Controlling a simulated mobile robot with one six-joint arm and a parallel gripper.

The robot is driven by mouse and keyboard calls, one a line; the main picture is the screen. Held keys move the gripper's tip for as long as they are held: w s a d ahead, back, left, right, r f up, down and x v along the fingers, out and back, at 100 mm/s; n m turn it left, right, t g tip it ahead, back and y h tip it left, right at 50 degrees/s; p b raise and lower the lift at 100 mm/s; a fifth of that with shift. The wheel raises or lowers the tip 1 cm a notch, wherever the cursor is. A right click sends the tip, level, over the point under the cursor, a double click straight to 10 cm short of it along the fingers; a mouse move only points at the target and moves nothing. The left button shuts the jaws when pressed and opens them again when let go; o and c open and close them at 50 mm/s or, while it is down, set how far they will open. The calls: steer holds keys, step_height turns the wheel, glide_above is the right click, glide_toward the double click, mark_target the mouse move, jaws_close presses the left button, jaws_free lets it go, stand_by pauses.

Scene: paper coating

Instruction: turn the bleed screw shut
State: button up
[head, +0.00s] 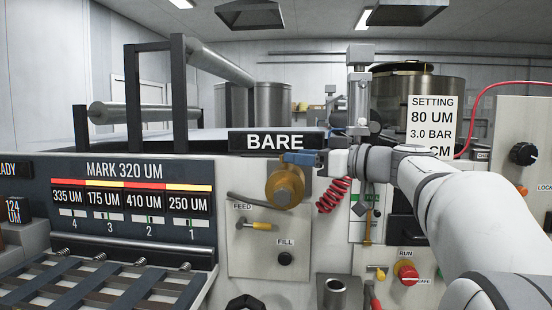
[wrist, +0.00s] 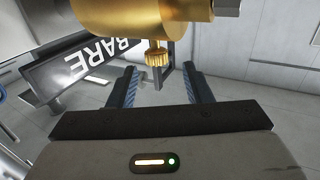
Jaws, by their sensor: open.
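The bleed screw, a small ribbed brass knob (wrist: 157,58), shows in the wrist view on the side of a larger brass body (wrist: 130,18). In the head view the brass body (head: 285,187) is on the front of the machine, just right of centre. The screw itself cannot be made out clearly there, behind my fingers. My gripper (wrist: 163,72) is open, with one blue-grey finger on each side of the screw's line. The screw appears at the level of the fingertips; I cannot tell whether it is between them. In the head view my gripper (head: 292,158) is at the top of the brass body.
A coiled red hose (head: 333,195) hangs below my wrist.

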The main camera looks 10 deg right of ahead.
mark_target(281, 155)
steer(key=x, duration=0.6)
steer(key=shift+w+f, duration=0.15)
steer(key=shift+w, duration=0.15)
steer(key=shift+c, duration=0.6)
